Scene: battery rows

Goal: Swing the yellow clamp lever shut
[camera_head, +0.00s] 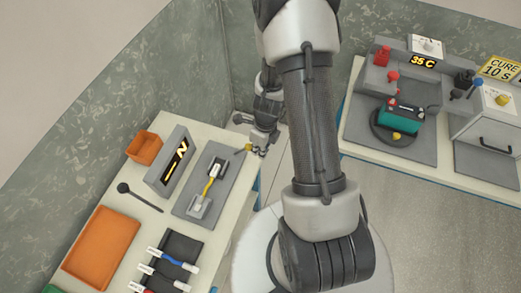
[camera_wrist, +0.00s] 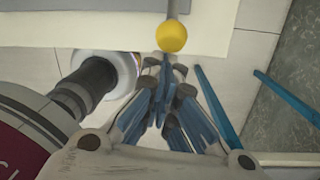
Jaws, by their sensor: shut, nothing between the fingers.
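The lever's yellow knob (camera_head: 248,147) sits at the far right corner of a grey fixture plate (camera_head: 189,205) on the left table. In the wrist view the round yellow knob (camera_wrist: 172,36) is on the end of a thin grey stem, right at the tips of my fingers. My gripper (camera_head: 259,151) is beside the knob, just off the table's edge. In the wrist view my gripper (camera_wrist: 166,66) has its fingers together with nothing between them. I cannot tell whether the fingertips touch the knob. The lever's pivot is not clear.
A second bench with a green-topped device (camera_head: 400,118) is at right.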

